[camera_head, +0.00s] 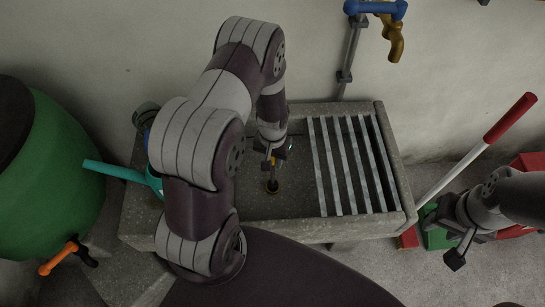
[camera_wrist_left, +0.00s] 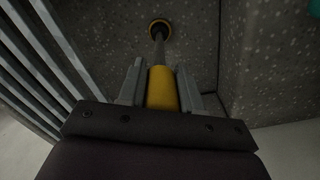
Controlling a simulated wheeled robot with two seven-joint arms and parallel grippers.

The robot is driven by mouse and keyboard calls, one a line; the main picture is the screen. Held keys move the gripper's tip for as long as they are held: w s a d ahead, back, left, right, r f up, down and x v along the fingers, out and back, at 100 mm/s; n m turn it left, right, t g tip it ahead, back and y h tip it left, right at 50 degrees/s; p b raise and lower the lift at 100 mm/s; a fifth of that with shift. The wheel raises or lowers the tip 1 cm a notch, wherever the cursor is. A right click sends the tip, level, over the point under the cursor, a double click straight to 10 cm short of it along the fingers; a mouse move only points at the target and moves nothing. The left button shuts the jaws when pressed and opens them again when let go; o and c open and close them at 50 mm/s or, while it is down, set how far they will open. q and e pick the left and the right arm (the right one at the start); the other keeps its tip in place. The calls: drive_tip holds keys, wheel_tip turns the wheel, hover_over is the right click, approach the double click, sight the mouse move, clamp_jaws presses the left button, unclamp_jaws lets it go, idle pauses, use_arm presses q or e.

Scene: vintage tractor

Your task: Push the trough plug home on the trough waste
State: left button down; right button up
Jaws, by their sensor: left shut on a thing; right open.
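The trough (camera_head: 300,228) is a grey speckled stone basin against the wall. My left gripper (camera_head: 271,163) is down inside it, left of the slatted rack. In the left wrist view it is shut on the yellow grip of the trough plug (camera_wrist_left: 163,88). A thin grey stem runs from the grip to a dark round end. That end meets the brass-coloured ring of the trough waste (camera_wrist_left: 160,22) on the trough floor. I cannot tell how deep the plug sits in the ring. My right gripper (camera_head: 455,238) is open and empty, right of the trough.
A slatted rack (camera_head: 350,165) covers the trough's right part. A teal object (camera_head: 120,172) lies across its left rim. A green barrel (camera_head: 60,180) stands at left. A brass tap (camera_head: 393,38) hangs above. A red-handled pole (camera_head: 508,118) leans near my right gripper.

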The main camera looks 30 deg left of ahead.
use_arm(q)
drive_tip(key=shift+f+b, duration=0.45)
drive_tip(key=shift+f, duration=0.25)
drive_tip(key=c, duration=0.7)
unclamp_jaws()
drive_tip(key=shift+r, duration=0.1)
wheel_tip(320, 180, up, 13)
drive_tip(key=shift+f+p, duration=0.2)
drive_tip(key=shift+p, duration=0.75)
drive_tip(key=shift+m+t, duration=0.7)
drive_tip(key=shift+m, duration=0.1)
drive_tip(key=s+d+r+p, duration=0.1)
drive_tip(key=s+r+p, duration=0.1)
drive_tip(key=r, duration=0.4)
drive_tip(key=s+d+r+p, duration=0.2)
drive_tip(key=s+r+p, duration=0.1)
drive_tip(key=r, duration=0.3)
drive_tip(key=s+d+r+p, duration=0.2)
drive_tip(key=s+r+p, duration=0.1)
drive_tip(key=r, duration=0.3)
drive_tip(key=shift+s+d+r, duration=0.15)
drive_tip(key=shift+s+r, duration=0.15)
drive_tip(key=shift+r, duration=0.05)
